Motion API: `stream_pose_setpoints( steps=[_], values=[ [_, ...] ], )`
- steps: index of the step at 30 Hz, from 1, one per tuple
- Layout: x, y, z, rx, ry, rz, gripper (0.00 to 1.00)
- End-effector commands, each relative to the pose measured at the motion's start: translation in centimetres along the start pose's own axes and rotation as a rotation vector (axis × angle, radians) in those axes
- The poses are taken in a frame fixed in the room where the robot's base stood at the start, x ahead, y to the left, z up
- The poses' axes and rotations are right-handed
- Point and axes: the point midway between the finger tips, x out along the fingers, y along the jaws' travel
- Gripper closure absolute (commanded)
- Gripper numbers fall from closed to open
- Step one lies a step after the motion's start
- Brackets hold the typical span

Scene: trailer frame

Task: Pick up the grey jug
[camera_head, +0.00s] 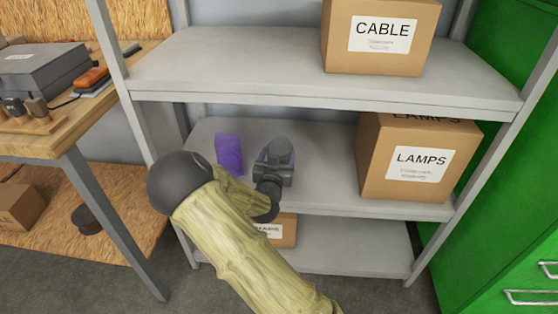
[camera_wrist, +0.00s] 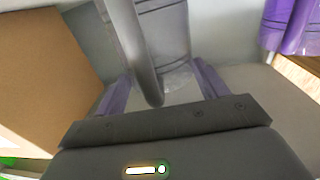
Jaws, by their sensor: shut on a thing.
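The grey jug (camera_head: 281,147) stands on the middle shelf and is partly hidden by my gripper in the head view. In the wrist view the jug (camera_wrist: 172,35) shows as a grey body with a thick curved handle in front, between the purple fingers. My gripper (camera_head: 276,163) is at the jug's near side. In the wrist view my gripper (camera_wrist: 160,88) is shut on the jug, one finger on each side. I cannot tell whether the jug's base touches the shelf.
A purple container (camera_head: 229,153) stands left of the jug. A cardboard LAMPS box (camera_head: 410,165) is to the right. The upper shelf (camera_head: 220,72) with a CABLE box (camera_head: 378,36) hangs above. A wooden workbench (camera_head: 75,135) is at left, green cabinet (camera_head: 500,200) at right.

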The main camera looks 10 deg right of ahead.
Motion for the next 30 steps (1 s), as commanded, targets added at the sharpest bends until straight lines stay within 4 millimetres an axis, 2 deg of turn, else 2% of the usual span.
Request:
stream_pose_setpoints(
  steps=[9,15,30],
  values=[
    [-0.1,-0.2,-6.3,0.005,0.003,-0.004,0.64],
    [-0.1,-0.2,-9.0,0.002,0.003,-0.004,0.64],
    [-0.1,-0.2,-9.3,0.000,0.002,-0.003,0.64]
  ],
)
